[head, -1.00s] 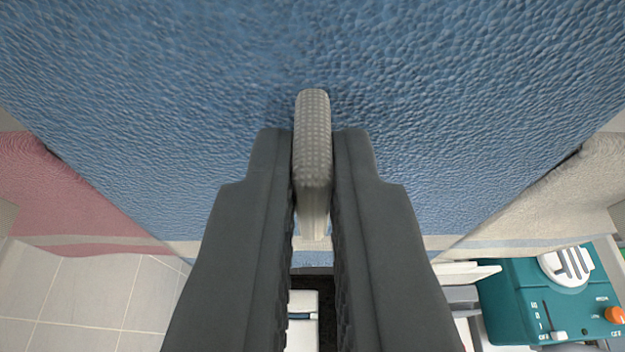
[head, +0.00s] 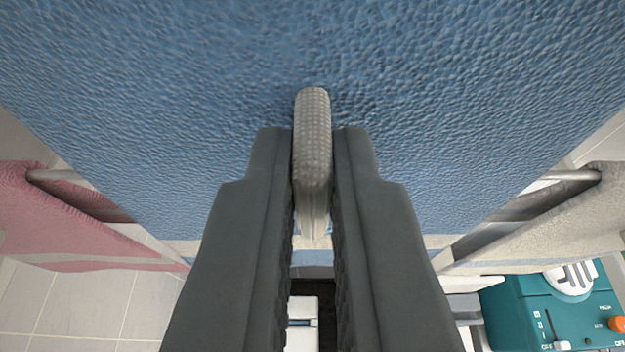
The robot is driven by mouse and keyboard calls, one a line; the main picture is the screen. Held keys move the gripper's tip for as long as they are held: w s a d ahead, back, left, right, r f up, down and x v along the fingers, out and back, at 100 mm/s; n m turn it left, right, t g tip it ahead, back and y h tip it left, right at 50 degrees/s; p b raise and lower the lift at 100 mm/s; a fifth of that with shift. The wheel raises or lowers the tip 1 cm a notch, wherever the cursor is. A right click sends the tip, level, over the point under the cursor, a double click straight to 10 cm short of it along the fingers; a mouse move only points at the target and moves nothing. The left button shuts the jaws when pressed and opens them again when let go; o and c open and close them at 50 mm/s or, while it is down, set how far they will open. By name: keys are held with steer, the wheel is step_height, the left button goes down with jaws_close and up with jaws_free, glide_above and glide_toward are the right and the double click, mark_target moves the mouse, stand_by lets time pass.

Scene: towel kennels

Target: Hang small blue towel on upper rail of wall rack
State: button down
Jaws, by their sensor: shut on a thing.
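My gripper (head: 312,150) is shut on a pale grey, dotted tab (head: 313,140) that stands at the small blue towel (head: 310,45). The blue towel fills most of the head view, very close, with a pale stripe near its lower edge. It hangs in front of the wall rack. Metal rail parts show at its left side (head: 65,177) and right side (head: 570,176). The middle of the rack is hidden behind the towel and my jaws. I cannot tell whether the towel touches a rail.
A pink towel (head: 50,225) hangs at the left and a beige towel (head: 560,230) at the right. A teal machine with dials (head: 540,310) is at the lower right. Pale tiles (head: 80,305) show at the lower left.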

stand_by(0.6)
steer(key=shift+f, duration=1.65)
steer(key=shift+w+f, duration=0.1)
steer(key=shift+f, duration=1.25)
steer(key=shift+w+f, duration=0.1)
steer(key=shift+f, duration=1.25)
steer(key=shift+f, duration=1.25)
